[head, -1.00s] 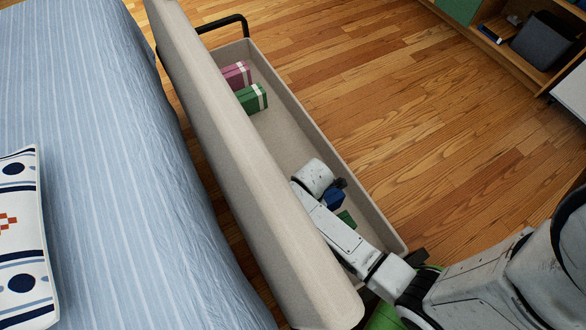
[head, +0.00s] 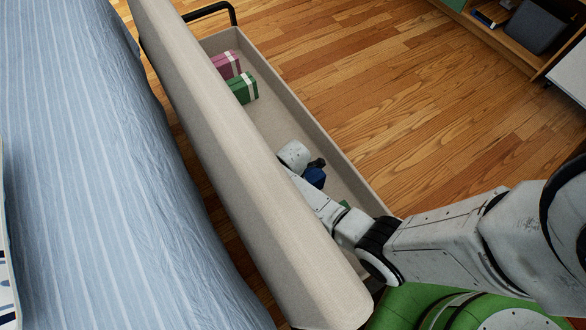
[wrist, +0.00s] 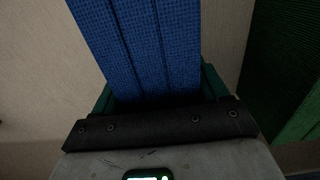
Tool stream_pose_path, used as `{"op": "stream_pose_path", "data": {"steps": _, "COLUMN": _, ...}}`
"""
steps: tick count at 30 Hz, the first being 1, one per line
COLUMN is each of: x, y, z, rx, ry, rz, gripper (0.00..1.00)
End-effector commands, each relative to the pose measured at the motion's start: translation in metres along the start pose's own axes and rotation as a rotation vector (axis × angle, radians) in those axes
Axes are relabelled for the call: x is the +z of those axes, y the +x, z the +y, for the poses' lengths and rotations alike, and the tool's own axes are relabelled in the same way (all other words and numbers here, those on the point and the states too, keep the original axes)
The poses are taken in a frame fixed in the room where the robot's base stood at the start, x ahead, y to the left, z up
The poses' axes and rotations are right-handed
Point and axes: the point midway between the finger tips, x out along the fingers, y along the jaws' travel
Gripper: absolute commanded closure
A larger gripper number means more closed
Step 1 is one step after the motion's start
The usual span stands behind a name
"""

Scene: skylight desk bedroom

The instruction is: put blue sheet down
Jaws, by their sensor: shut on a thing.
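The blue sheet (head: 314,178) is a folded, woven blue bundle inside a long beige bin (head: 338,148). It fills the middle of the wrist view (wrist: 140,45), between the teal fingers of my gripper (wrist: 158,92). My gripper is shut on it. In the head view my white wrist hides part of the sheet and most of my gripper (head: 318,166). I cannot tell whether the sheet touches the bin floor.
A pink bundle (head: 226,65) and a green bundle (head: 243,88), each with a white band, lie at the bin's far end. Another green thing (head: 345,204) is near my arm; green also shows beside the sheet (wrist: 285,80). Bare floor (head: 262,115) of the bin lies between.

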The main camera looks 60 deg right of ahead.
Motion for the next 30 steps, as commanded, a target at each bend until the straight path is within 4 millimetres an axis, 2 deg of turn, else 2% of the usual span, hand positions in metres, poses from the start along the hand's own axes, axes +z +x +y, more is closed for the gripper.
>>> {"op": "stream_pose_path", "data": {"steps": 9, "x": 0.0, "y": 0.002, "z": 0.001, "rx": 0.002, "ry": 0.0, "rz": 0.0, "gripper": 0.74}}
{"op": "stream_pose_path", "data": {"steps": 10, "x": 0.0, "y": 0.002, "z": 0.0, "rx": 0.0, "ry": 0.0, "rz": 0.0, "gripper": 0.23}}
{"op": "stream_pose_path", "data": {"steps": 17, "x": 0.0, "y": 0.001, "z": 0.0, "rx": 0.0, "ry": 0.0, "rz": 0.0, "gripper": 0.02}}
{"op": "stream_pose_path", "data": {"steps": 25, "x": 0.0, "y": 0.0, "z": 0.0, "rx": 0.0, "ry": 0.0, "rz": 0.0, "gripper": 0.01}}
{"op": "stream_pose_path", "data": {"steps": 30, "x": 0.0, "y": -0.018, "z": 0.0, "rx": 0.002, "ry": 0.0, "rz": 0.0, "gripper": 0.01}}
